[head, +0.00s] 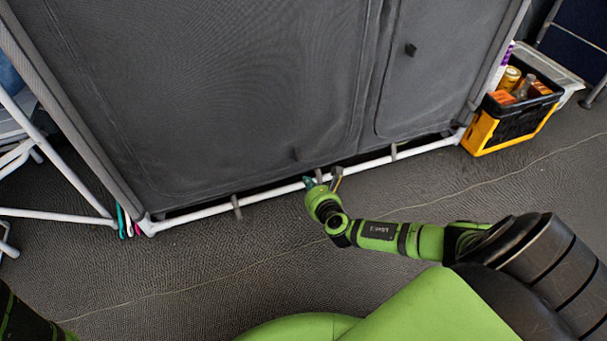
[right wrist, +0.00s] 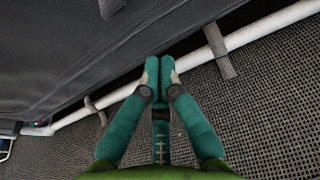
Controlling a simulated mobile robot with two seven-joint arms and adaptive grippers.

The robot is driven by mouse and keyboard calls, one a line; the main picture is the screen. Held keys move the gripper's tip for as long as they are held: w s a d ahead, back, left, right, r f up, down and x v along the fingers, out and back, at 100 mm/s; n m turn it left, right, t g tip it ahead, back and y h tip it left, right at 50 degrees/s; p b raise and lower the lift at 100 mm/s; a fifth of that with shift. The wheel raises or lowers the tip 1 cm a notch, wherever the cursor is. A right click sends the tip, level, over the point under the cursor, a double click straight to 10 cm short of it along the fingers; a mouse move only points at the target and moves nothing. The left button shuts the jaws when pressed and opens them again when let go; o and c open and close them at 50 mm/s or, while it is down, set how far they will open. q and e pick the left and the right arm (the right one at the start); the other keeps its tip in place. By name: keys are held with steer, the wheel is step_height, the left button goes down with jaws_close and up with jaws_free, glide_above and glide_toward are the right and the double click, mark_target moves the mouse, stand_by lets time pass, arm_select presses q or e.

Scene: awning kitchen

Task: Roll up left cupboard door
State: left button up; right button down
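The left cupboard door (head: 215,90) is a large dark grey fabric panel. It hangs down over the front of the cupboard in the head view. A small dark tab (head: 296,153) sits near its lower edge; a tab at the top of the right wrist view (right wrist: 110,7) looks like the same one. My right gripper (head: 309,183) is low in front of the cupboard's bottom edge. In the right wrist view its teal fingertips (right wrist: 159,70) are together, over the white bottom pole, with nothing visible between them. My left gripper is out of view.
The white bottom pole (head: 270,195) has grey straps (head: 237,207) around it. The right door (head: 430,70) hangs down too. A black and yellow crate (head: 487,132) of items stands right of the cupboard; a white-framed stand (head: 50,212) is left. The floor in front is clear.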

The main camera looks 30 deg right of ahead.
steer(key=b+x, duration=0.1)
steer(key=x, duration=0.1)
steer(key=b+x, duration=0.1)
steer(key=x, duration=0.1)
steer(key=shift+f, duration=0.35)
step_height(320, 180, up, 5)
steer(key=shift+w+f, duration=0.1)
steer(key=shift+f, duration=0.1)
steer(key=shift+p, duration=0.35)
